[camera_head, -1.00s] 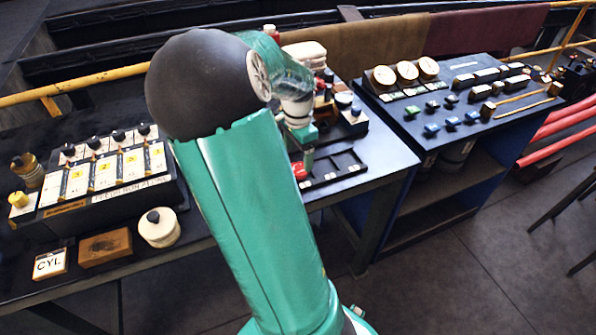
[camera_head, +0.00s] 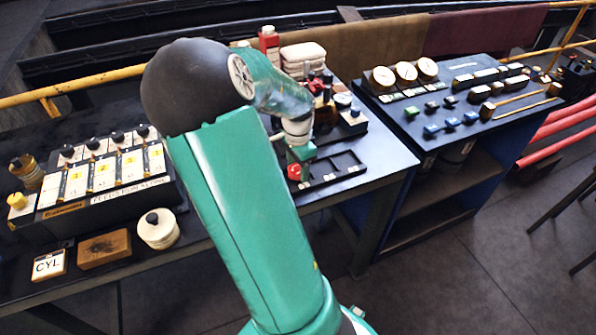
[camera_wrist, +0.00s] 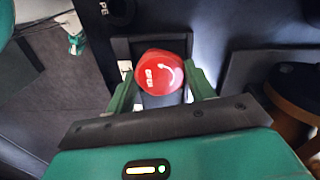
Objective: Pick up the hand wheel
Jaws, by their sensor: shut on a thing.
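The hand wheel (camera_wrist: 158,72) is a red knob with white lettering and a curved arrow on its face. In the wrist view it sits between the two green fingers of my gripper (camera_wrist: 161,88), which is shut on it. In the head view the hand wheel (camera_head: 293,172) is a small red spot at the left end of a black compartment tray (camera_head: 338,179), just below my gripper (camera_head: 300,155). I cannot tell whether it touches the tray. My arm covers part of the bench left of it.
Behind the tray stand a red bottle (camera_head: 269,42), stacked pale cloths (camera_head: 303,56) and small parts. At left are a numbered panel (camera_head: 105,175), a wooden block (camera_head: 104,248) and a white round pot (camera_head: 158,229). Gauges (camera_head: 405,72) stand on the right bench.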

